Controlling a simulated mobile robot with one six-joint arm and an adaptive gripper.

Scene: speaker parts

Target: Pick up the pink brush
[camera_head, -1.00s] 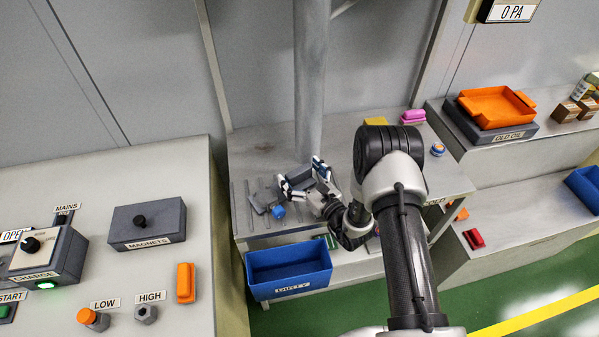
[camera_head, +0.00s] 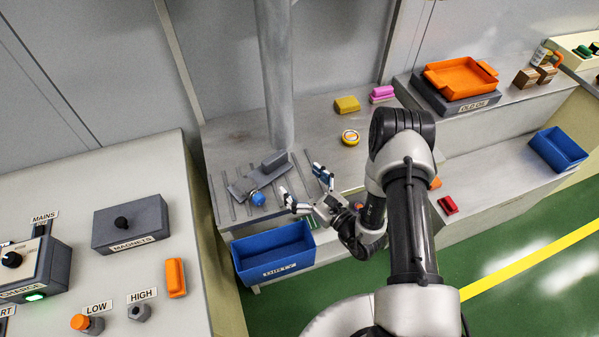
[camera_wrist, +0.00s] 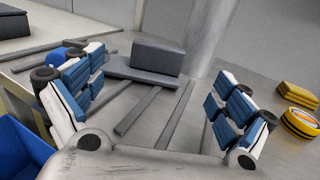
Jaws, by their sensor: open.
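A pink block-shaped thing, likely the pink brush (camera_head: 382,94), lies at the back right of the grey workbench (camera_head: 330,118) in the head view. It is small there, and I cannot make out bristles. My gripper (camera_head: 309,188) is open and empty over the bench's front part, to the left of and nearer than the pink thing. In the wrist view my gripper's fingers (camera_wrist: 160,105) are spread wide with nothing between them. The pink thing does not show in the wrist view.
A grey block on a plate (camera_head: 262,172) with a blue knob lies left of my gripper; it also shows in the wrist view (camera_wrist: 145,62). A yellow block (camera_head: 347,104) and a round yellow tin (camera_head: 350,137) lie near the pink thing. A blue bin (camera_head: 273,252) stands in front.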

